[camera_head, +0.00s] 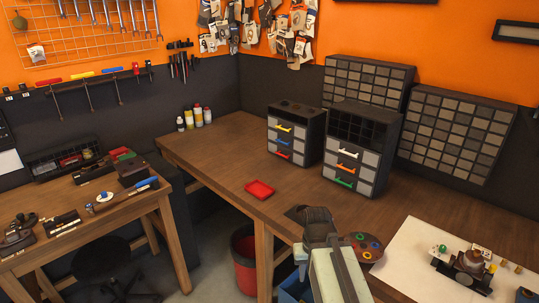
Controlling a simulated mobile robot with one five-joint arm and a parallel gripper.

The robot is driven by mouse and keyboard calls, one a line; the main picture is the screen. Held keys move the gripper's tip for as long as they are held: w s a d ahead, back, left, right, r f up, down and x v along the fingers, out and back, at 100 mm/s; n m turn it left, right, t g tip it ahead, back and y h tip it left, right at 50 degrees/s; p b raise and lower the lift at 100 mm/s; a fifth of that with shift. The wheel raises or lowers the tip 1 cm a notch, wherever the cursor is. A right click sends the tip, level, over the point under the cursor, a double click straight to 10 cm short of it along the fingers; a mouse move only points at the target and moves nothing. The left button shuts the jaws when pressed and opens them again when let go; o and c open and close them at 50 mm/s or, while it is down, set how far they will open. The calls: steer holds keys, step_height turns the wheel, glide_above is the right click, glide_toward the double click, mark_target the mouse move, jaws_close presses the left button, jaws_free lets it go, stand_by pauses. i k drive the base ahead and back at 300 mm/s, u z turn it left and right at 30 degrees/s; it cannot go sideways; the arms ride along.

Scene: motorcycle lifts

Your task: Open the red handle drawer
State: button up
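Two small dark drawer cabinets with grey drawer fronts stand on the long wooden workbench. The left cabinet (315,136) has yellow, blue and red handles from top to bottom. The red handle (282,154) is on its lowest drawer, which looks closed. The right cabinet (382,139) has white, orange and green handles, and its drawers look closed too. My gripper (305,214) is in front of the cabinets, low in the picture and apart from them. It is seen from behind, so its fingers are mostly hidden and I cannot tell their opening.
A small red tray (259,189) lies on the workbench (220,153) left of my gripper. Several bottles (198,116) stand at the back. A red bin (243,262) is on the floor. A white board (405,259) with small parts is at right.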

mark_target(293, 157)
steer(key=u, duration=0.8)
steer(key=i, duration=1.35)
steer(key=u, duration=1.1)
steer(key=k, duration=0.8)
steer(key=u, duration=0.05)
steer(key=i, duration=0.95)
steer(key=z, duration=0.05)
